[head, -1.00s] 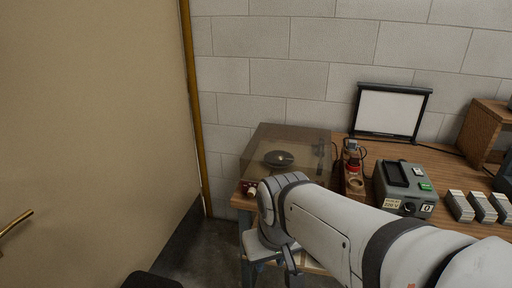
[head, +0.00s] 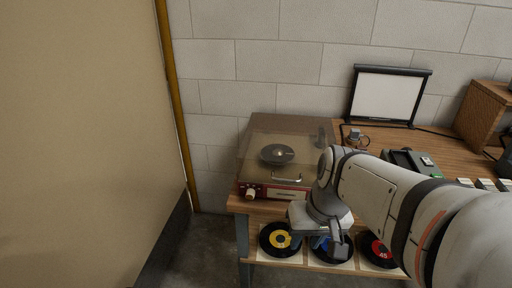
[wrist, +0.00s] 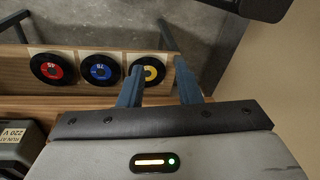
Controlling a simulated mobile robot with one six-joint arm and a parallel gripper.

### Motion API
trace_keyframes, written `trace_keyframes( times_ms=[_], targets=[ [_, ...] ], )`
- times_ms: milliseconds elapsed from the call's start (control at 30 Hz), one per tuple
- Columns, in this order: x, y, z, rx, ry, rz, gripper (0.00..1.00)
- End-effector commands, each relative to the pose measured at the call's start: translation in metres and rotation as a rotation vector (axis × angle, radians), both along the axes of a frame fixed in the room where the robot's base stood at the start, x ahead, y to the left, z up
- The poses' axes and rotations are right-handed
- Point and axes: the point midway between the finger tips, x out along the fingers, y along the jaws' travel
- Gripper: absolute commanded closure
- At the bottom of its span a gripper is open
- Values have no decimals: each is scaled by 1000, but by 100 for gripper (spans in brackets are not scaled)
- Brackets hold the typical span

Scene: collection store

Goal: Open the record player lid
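The record player (head: 268,190) stands at the left end of the wooden table in the head view. Its tinted clear lid (head: 290,135) is down over a dark record on the platter. A curved handle (head: 287,178) shows at the lid's front edge. My gripper (head: 338,252) is in front of and below the table's front edge, right of the handle and apart from it. In the wrist view its two fingers (wrist: 160,82) are spread with nothing between them. The record player is not seen in the wrist view.
A lower shelf holds yellow (head: 280,239), blue and red (head: 377,251) labelled records, near my gripper. A grey device (head: 412,163) and a framed white panel (head: 388,97) stand to the right on the table. A beige panel (head: 80,130) is at the left.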

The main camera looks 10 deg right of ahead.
Motion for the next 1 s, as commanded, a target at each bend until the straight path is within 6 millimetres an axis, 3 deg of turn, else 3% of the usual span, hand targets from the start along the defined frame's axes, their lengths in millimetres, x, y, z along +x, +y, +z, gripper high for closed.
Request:
trace_keyframes(
  times_ms=[33, 200, 367, 500, 633, 767, 867, 1000],
  targets=[
    [3, 1, -21, 79, 45, -55, 69],
    [31, 20, -50, 469, 145, -234, 69],
    [85, 11, -50, 871, 90, -384, 69],
    [129, -23, -40, 1147, -50, -480, 69],
    [154, -56, -30, 1302, -181, -535, 69],
    [165, -75, -23, 1370, -256, -559, 69],
    [171, -74, -21, 1384, -272, -562, 69],
    [182, -59, -22, 1384, -271, -560, 69]
  ],
)
